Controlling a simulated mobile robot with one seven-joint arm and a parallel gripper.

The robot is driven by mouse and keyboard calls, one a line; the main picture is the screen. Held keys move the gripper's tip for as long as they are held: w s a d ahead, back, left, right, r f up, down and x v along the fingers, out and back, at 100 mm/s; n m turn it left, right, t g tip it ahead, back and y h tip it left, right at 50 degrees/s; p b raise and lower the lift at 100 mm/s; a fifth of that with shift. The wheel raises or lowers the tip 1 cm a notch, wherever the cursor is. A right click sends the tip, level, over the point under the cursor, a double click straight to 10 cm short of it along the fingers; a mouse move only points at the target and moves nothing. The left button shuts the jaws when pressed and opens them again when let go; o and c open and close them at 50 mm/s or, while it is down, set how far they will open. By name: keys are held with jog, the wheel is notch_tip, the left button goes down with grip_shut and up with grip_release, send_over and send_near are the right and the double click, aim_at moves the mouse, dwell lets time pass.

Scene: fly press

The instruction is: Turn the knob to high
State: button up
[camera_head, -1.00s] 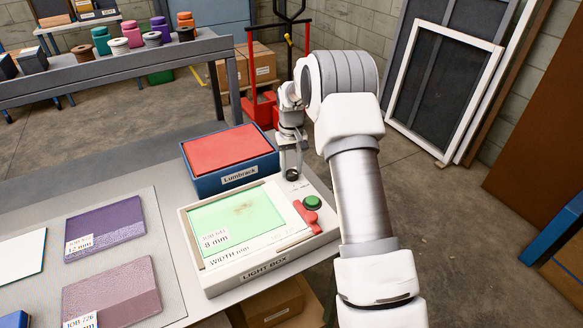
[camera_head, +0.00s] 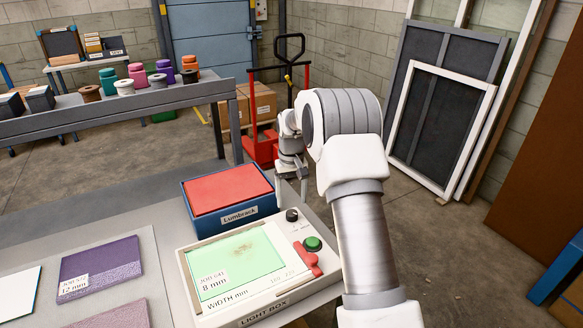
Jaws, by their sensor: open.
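The light box (camera_head: 187,270) is a cream-coloured unit with a lit green screen (camera_head: 238,262) on the table. A small dark round knob (camera_head: 292,215) sits at its far right corner, with tiny marks beside it too small to read. Nearer on the same panel are a green button (camera_head: 312,243) and a red lever-like part (camera_head: 309,259). My gripper (camera_head: 291,200) is open and empty, pointing down, its fingers apart just behind and above the knob in the picture. It seems clear of the knob. The knob's pointer direction cannot be made out.
A blue box with a red top, labelled Lumbrack (camera_head: 239,217), stands close to the left of my gripper. Purple sample boards (camera_head: 100,268) lie on the left of the table. A bench with several spools (camera_head: 110,105) and a red pallet truck (camera_head: 262,143) are behind.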

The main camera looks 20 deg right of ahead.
aim_at(292, 211)
notch_tip(292, 211, up, 13)
jog(key=shift+r+p, duration=0.15)
jog(key=shift+p, duration=0.2)
